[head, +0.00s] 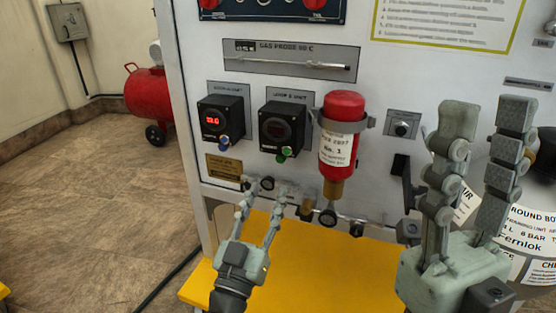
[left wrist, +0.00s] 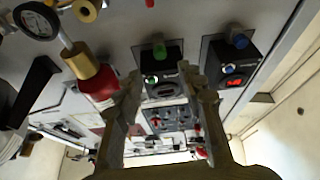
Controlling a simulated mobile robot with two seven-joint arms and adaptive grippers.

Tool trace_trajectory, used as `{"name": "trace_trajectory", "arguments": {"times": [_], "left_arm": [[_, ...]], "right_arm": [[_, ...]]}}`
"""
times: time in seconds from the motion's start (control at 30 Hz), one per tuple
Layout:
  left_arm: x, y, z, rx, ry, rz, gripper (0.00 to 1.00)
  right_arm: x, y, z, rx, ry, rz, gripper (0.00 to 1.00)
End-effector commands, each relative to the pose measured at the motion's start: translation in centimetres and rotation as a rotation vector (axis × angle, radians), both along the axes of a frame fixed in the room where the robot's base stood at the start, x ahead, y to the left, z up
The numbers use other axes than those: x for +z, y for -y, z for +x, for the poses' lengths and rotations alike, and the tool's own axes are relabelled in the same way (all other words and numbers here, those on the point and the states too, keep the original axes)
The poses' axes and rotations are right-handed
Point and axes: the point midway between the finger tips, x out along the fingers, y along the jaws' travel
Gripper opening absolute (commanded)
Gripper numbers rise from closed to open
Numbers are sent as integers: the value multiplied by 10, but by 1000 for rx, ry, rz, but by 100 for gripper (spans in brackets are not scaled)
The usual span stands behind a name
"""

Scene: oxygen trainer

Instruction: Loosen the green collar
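The green collar (head: 284,153) is on the underside of the dark Loop B unit box (head: 282,124) on the white panel. In the left wrist view a green collar (left wrist: 159,51) shows on that box, between the fingers in the picture. My left gripper (head: 264,194) is open and empty, its fingertips below the collar and apart from it in the head view. The left wrist view shows its two fingers (left wrist: 163,75) spread. My right gripper (head: 487,115) is open and empty, raised at the right, away from the collar.
A similar box (head: 220,120) with a blue collar (head: 223,142) is to the left. A red cylinder (head: 341,125) in a bracket hangs to the right, with gauges and fittings below. A yellow surface (head: 345,270) lies below; the floor at left is open.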

Motion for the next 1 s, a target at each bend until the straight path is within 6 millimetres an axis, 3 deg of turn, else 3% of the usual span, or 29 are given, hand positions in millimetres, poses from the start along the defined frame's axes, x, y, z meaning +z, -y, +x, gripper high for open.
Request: {"name": "trace_trajectory", "arguments": {"times": [0.5,0.87,1.0], "left_arm": [[25,17,62,0,-3,-7,39],[28,19,69,-1,-5,-6,39],[28,19,69,-1,-5,-6,25]], "right_arm": [[-2,-1,1,2,9,-6,40],[2,-1,0,2,24,-14,40],[2,-2,1,3,23,-17,40]]}}
